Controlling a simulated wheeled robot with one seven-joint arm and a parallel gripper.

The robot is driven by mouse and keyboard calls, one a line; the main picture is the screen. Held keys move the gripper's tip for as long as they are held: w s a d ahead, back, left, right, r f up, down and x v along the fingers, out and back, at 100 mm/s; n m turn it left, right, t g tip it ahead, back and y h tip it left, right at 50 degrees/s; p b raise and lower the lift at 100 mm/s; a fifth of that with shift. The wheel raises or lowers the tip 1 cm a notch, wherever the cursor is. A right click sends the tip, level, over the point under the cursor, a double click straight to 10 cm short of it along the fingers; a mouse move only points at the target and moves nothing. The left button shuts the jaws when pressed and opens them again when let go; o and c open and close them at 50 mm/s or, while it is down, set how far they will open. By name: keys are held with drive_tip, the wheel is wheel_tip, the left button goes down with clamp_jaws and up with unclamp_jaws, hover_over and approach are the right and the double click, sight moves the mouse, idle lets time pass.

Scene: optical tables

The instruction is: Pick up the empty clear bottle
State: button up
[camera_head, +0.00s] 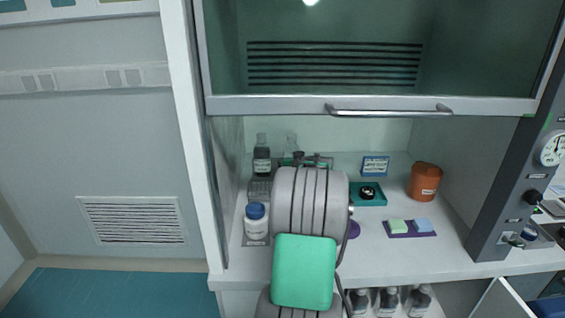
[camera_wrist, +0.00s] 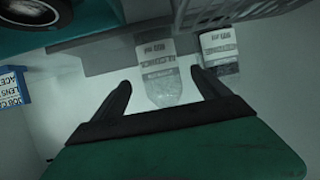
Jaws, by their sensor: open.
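The clear bottle (camera_wrist: 164,88) shows in the wrist view with a white label, and no contents can be made out in it. It lies between the two dark fingers of my gripper (camera_wrist: 160,82) in that picture. The fingers are open and apart from each other, and I see no clear contact with the bottle. In the head view the clear bottle (camera_head: 291,143) stands at the back of the hood, its lower part hidden. My arm covers much of the view there.
A dark-filled bottle (camera_head: 262,158) stands left of the clear one; it also shows in the wrist view (camera_wrist: 220,50). A white blue-capped bottle (camera_head: 256,222), a blue sign (camera_head: 375,166), a teal tray (camera_head: 378,199) and an orange container (camera_head: 424,182) stand nearby. The raised sash (camera_head: 370,104) hangs above.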

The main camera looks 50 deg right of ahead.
drive_tip(key=p+x, duration=0.1)
drive_tip(key=x, duration=0.5)
drive_tip(key=shift+w+d+r, duration=0.1)
drive_tip(key=shift+w+d, duration=0.1)
drive_tip(key=shift+w, duration=0.1)
drive_tip(key=shift+c, duration=0.5)
drive_tip(key=c, duration=1.4)
